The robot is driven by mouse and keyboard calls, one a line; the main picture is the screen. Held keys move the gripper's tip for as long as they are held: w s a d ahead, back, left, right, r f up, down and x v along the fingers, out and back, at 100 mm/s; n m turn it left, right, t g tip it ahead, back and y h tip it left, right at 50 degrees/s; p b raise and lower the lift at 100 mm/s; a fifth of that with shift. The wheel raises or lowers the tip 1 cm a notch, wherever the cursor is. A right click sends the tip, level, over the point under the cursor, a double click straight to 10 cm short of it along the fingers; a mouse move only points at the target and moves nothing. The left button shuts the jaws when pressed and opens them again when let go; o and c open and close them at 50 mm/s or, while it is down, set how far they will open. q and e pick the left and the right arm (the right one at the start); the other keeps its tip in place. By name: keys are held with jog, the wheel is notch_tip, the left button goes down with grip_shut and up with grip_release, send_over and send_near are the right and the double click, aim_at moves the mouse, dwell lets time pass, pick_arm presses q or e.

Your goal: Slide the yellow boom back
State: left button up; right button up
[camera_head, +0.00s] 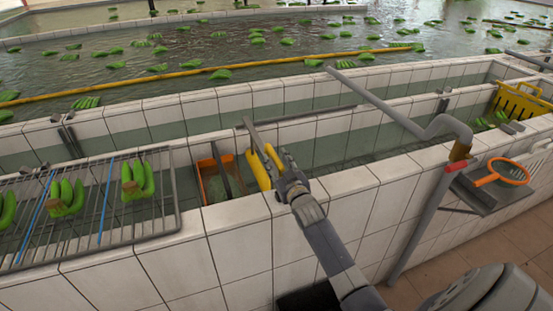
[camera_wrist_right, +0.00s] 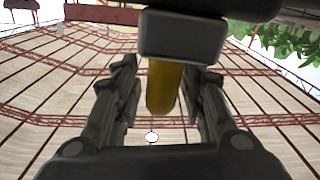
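A long yellow boom (camera_head: 190,72) floats across the pool at the back, from the left edge to the upper middle. A short yellow bar (camera_head: 259,170) stands at the near trough, by a thin grey bar. My right gripper (camera_head: 277,158) is right beside this short bar. In the right wrist view, a rounded yellow bar (camera_wrist_right: 163,88) under a grey block lies between the fingers of my right gripper (camera_wrist_right: 162,95). The fingers are apart, with a narrow gap showing on each side of it. I cannot tell whether it joins the long boom. My left gripper is not in view.
A wire rack (camera_head: 105,200) with green banana bunches (camera_head: 137,180) is at left. An orange crate (camera_head: 207,178) sits in the trough. A grey bent pipe (camera_head: 385,108) crosses the tiled walls. An orange-rimmed strainer (camera_head: 500,172) and a yellow crate (camera_head: 520,102) are at right.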

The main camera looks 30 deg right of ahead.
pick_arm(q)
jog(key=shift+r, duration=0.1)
pick_arm(e)
jog(key=shift+w+d, duration=0.15)
jog(key=shift+w, duration=0.4)
